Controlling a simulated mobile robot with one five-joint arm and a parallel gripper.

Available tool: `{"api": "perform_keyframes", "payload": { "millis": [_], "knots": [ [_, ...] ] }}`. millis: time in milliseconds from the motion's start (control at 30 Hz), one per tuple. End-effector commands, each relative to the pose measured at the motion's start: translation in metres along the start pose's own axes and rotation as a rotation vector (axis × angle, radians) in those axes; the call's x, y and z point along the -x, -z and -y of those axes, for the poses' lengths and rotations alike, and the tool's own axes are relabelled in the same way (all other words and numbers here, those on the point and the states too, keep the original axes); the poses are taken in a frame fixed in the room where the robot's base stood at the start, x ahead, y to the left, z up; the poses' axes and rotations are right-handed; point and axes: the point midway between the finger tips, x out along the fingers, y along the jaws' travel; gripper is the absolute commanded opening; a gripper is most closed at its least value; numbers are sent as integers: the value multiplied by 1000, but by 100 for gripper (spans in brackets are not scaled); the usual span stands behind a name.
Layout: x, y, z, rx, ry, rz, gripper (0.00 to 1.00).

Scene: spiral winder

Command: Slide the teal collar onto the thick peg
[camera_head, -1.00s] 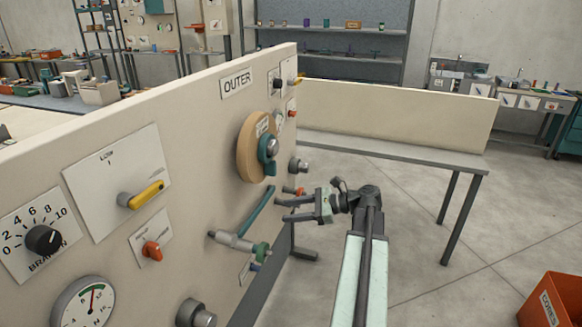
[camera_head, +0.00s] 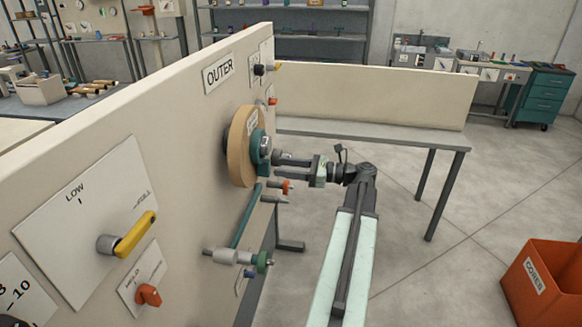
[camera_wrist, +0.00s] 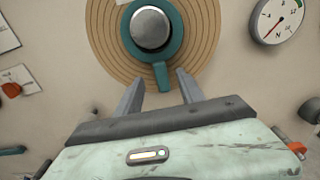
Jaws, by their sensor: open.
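The teal collar (camera_head: 262,136) is a ring around a silver round-ended peg (camera_head: 266,148) at the centre of a wooden disc (camera_head: 240,146) on the upright panel. In the wrist view the collar's short tab (camera_wrist: 161,80) hangs straight down, and the silver peg end (camera_wrist: 151,28) shows inside the ring. My gripper (camera_wrist: 161,76) is open and empty, with one finger on each side of the tab and a gap to both. In the head view my gripper (camera_head: 277,161) comes in from the right, close to the collar. I cannot tell which peg is the thick one.
Below the disc, a teal lever (camera_head: 246,216), a grey roller (camera_head: 226,256) with a green knob, and an orange knob (camera_head: 286,187) stick out from the panel. A grey bench (camera_head: 375,140) stands behind. An orange bin (camera_head: 545,280) sits at right. Open floor lies between.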

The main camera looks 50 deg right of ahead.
Motion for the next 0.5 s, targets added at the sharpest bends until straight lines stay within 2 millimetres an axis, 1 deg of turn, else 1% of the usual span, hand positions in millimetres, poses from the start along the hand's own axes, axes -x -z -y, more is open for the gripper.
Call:
{"api": "perform_keyframes", "payload": {
  "millis": [100, 233, 367, 500],
  "knots": [
    [-22, 0, 0, 0, -1, 0, 45],
    [-42, 0, 0, 1, 2, -1, 45],
    [-53, 0, 1, 1, 3, -1, 45],
    [-56, 0, 1, 1, 5, -1, 45]
  ]
}}
